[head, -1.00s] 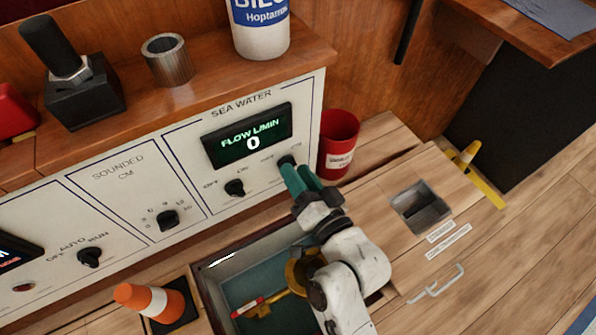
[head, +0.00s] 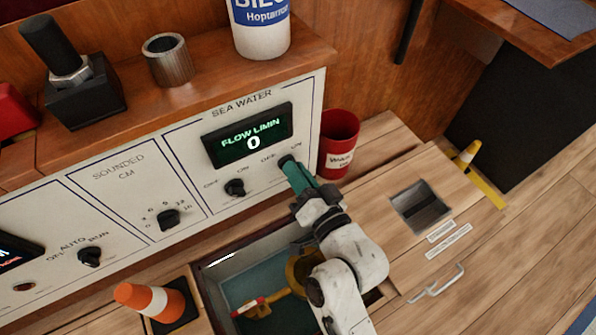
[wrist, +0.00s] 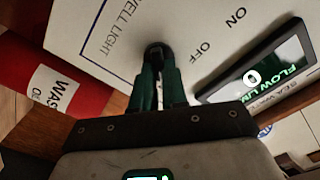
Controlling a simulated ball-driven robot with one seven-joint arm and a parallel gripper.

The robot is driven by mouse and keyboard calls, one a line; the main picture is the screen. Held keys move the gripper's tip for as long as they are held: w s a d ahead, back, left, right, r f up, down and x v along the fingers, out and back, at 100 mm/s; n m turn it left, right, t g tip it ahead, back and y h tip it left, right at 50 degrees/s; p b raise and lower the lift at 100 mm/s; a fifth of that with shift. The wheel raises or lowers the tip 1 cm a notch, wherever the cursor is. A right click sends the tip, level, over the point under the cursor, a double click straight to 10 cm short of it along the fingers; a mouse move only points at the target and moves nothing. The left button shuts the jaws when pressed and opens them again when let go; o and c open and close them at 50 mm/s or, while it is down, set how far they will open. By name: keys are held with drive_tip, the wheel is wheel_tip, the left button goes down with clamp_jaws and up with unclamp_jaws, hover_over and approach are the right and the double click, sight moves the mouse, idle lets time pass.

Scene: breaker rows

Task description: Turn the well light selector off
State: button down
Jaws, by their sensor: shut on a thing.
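The well light selector (head: 287,160) is a small black knob at the right end of the white panel. It also shows in the wrist view (wrist: 157,51), beside the WELL LIGHT lettering and the OFF and ON marks. My gripper (head: 291,167) has its green fingers shut on this knob; they also show in the wrist view (wrist: 158,66). The fingers cover much of the knob, so I cannot tell which mark it points to.
Another black knob (head: 235,188) sits left of my gripper, under the flow display (head: 247,135) reading 0. A red waste bin (head: 339,143) stands close on the right. Below my arm is an open well (head: 236,275), with a traffic cone (head: 157,299) to its left.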

drive_tip(key=shift+n, duration=0.4)
drive_tip(key=shift+s+a+n+b, duration=0.1)
drive_tip(key=shift+n+b, duration=0.3)
drive_tip(key=shift+n, duration=2.1)
drive_tip(key=shift+s+a+n+b, duration=0.15)
drive_tip(key=shift+n+b, duration=0.25)
drive_tip(key=shift+n, duration=2.1)
drive_tip(key=shift+a+n+b, duration=0.1)
drive_tip(key=shift+n+b, duration=0.3)
drive_tip(key=shift+n, duration=2.1)
drive_tip(key=c, duration=1.2)
unclamp_jaws()
drive_tip(key=shift+o, duration=0.2)
drive_tip(key=p+v, duration=0.2)
drive_tip(key=v, duration=0.8)
drive_tip(key=shift+s+d, duration=0.25)
drive_tip(key=shift+s, duration=0.1)
